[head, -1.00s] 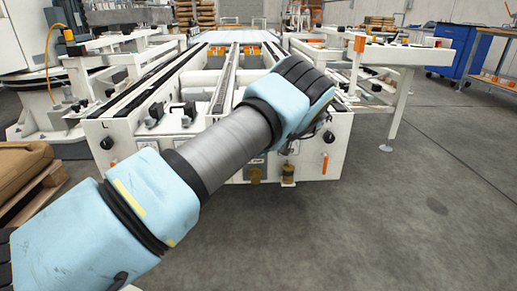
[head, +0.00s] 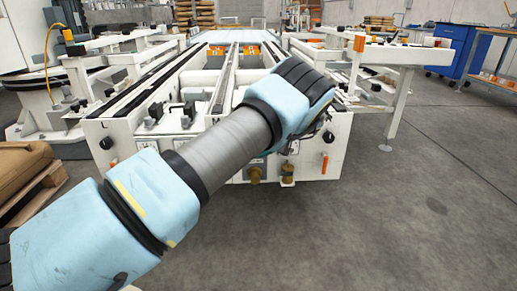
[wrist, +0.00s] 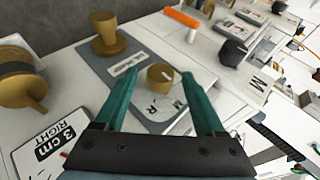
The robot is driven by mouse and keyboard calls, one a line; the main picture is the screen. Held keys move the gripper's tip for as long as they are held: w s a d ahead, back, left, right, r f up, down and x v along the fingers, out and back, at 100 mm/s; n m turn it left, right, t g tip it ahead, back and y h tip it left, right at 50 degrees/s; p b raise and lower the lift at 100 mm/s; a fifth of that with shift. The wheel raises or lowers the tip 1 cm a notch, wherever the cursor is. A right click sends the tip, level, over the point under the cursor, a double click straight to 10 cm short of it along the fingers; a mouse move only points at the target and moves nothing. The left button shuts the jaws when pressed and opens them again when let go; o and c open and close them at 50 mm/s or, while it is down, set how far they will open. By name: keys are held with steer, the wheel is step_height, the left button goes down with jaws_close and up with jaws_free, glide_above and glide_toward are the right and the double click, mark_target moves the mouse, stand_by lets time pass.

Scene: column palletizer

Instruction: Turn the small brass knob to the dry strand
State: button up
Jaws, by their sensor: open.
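The small brass knob (wrist: 160,77) shows in the wrist view, round, with a pale mark line on its top. It sits on a grey-and-white plate (wrist: 155,110) with a letter R partly visible. My gripper (wrist: 157,82) is open, with one green finger on each side of the knob. I cannot tell whether either finger touches it. In the head view my arm hides the small knob and most of the gripper.
A larger brass knob (wrist: 107,36) stands just beyond the small one, and another (wrist: 22,90) is at the left. A black knob (wrist: 233,52) and an orange handle (wrist: 182,17) are at the right.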

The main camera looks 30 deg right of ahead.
steer(key=p+v, duration=0.2)
steer(key=v, duration=0.8)
steer(key=shift+s+d+r, duration=0.15)
steer(key=shift+s+r, duration=0.1)
steer(key=w+a+r+n+g+h, duration=0.1)
steer(key=w+a+r+n+g, duration=0.15)
steer(key=a, duration=1.25)
steer(key=w+a+r+n+g+h, duration=0.15)
steer(key=w+a+g, duration=0.25)
steer(key=a, duration=1.1)
steer(key=s+a+r+n+h, duration=0.1)
steer(key=s+a+r+h, duration=0.1)
steer(key=s+a, duration=0.85)
steer(key=s+a+r+n+h, duration=0.1)
steer(key=s+a+r+h, duration=0.1)
steer(key=s+a, duration=0.8)
step_height(320, 180, up, 33)
steer(key=w+p, duration=0.1)
steer(key=p, duration=3.2)
steer(key=shift+a, duration=0.35)
